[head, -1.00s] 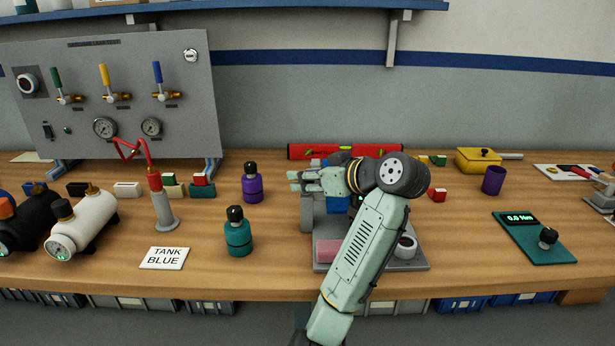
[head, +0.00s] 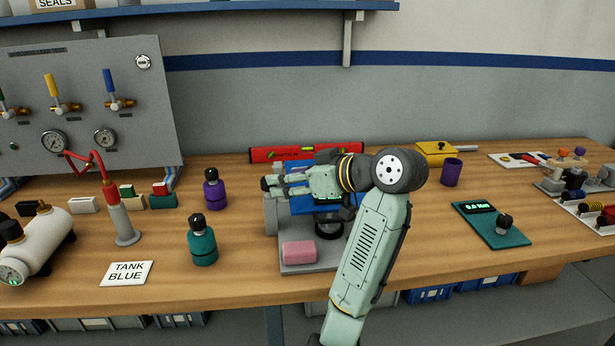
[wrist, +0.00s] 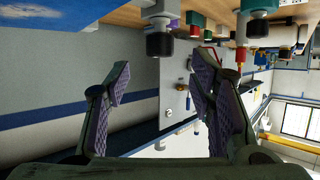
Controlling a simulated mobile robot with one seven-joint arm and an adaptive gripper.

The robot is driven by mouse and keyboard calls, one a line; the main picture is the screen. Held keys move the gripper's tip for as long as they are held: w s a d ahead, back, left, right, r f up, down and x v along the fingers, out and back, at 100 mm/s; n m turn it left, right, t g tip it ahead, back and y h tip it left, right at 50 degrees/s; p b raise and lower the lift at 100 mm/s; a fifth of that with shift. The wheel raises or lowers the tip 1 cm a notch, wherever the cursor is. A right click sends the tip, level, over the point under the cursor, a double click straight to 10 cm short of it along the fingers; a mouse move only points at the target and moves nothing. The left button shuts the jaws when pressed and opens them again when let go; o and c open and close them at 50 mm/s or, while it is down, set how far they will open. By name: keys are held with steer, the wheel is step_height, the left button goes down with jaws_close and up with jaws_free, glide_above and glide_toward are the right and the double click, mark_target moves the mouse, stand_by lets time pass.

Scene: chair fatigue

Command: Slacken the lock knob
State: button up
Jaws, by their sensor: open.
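A black knob (wrist: 160,45) on a pale grey stem shows in the wrist view, just beyond the gap between my fingertips; it looks like the lock knob. In the head view I cannot make it out clearly at my gripper's tip. The grey fixture (head: 270,213) stands on the bench with a blue block (head: 300,205), a pink block (head: 298,251) and a dark round part (head: 330,226). My gripper (head: 272,184) is above its left post, pointing left. In the wrist view my gripper (wrist: 161,80) is open and empty, with the knob not gripped. My arm hides the fixture's right side.
A teal bottle (head: 203,243) and a purple bottle (head: 214,190) stand left of the fixture. A red level (head: 270,154) lies behind it. A teal meter (head: 490,224) and purple cup (head: 451,172) are right. The front bench is mostly clear.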

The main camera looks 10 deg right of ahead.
steer(key=shift+v, duration=2.55)
